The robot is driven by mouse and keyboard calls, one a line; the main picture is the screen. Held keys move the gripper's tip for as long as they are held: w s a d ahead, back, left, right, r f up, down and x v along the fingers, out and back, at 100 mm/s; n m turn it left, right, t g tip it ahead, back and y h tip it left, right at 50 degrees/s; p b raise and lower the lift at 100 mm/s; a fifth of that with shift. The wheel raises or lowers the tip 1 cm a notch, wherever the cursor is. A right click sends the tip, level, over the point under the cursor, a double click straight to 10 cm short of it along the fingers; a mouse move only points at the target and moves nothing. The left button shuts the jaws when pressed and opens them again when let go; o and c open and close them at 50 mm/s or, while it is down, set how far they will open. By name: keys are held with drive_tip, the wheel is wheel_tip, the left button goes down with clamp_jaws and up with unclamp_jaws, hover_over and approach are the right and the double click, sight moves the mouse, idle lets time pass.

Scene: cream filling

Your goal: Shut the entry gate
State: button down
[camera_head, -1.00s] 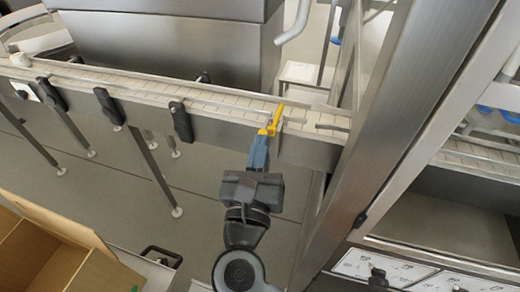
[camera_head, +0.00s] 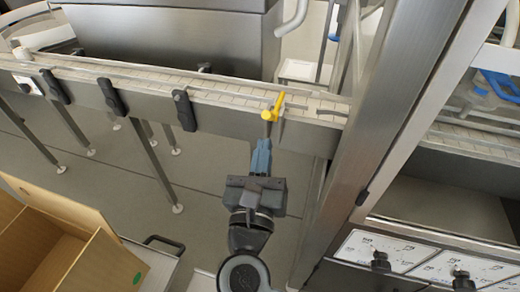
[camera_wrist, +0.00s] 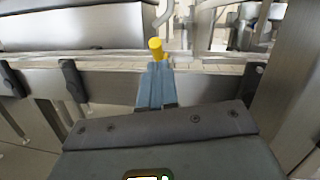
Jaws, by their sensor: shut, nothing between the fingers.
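The entry gate's yellow handle (camera_head: 273,107) stands at the front edge of the conveyor (camera_head: 220,92), close to the steel post. The gate plate itself is hard to make out. My gripper (camera_head: 262,147) is shut and empty, just in front of the conveyor's side wall and below the yellow handle. In the wrist view the yellow handle (camera_wrist: 156,46) shows right beyond the blue-grey fingertips (camera_wrist: 156,68). I cannot tell whether the fingertips touch it.
A steel post (camera_head: 385,120) rises right of my gripper, with a control panel (camera_head: 395,252) at lower right. Black clamps (camera_head: 184,110) line the conveyor's front. Open floor lies left of my arm.

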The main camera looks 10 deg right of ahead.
drive_tip(key=s+a+r+b, duration=0.1)
drive_tip(key=s+a+r, duration=0.1)
drive_tip(key=s, duration=0.7)
drive_tip(key=shift+a, duration=0.2)
drive_tip(key=shift+d+f, duration=0.1)
drive_tip(key=s+d+f+m+g+y, duration=0.2)
drive_tip(key=s+d+m, duration=0.7)
drive_tip(key=s+m, duration=0.4)
drive_tip(key=s+d+f+m+g+y, duration=0.2)
drive_tip(key=s+d+m, duration=0.8)
drive_tip(key=m, duration=1.2)
drive_tip(key=s+f+y, duration=0.1)
drive_tip(key=s, duration=0.2)
drive_tip(key=shift+d+f, duration=0.15)
drive_tip(key=shift+d, duration=0.15)
drive_tip(key=shift+a, duration=0.15)
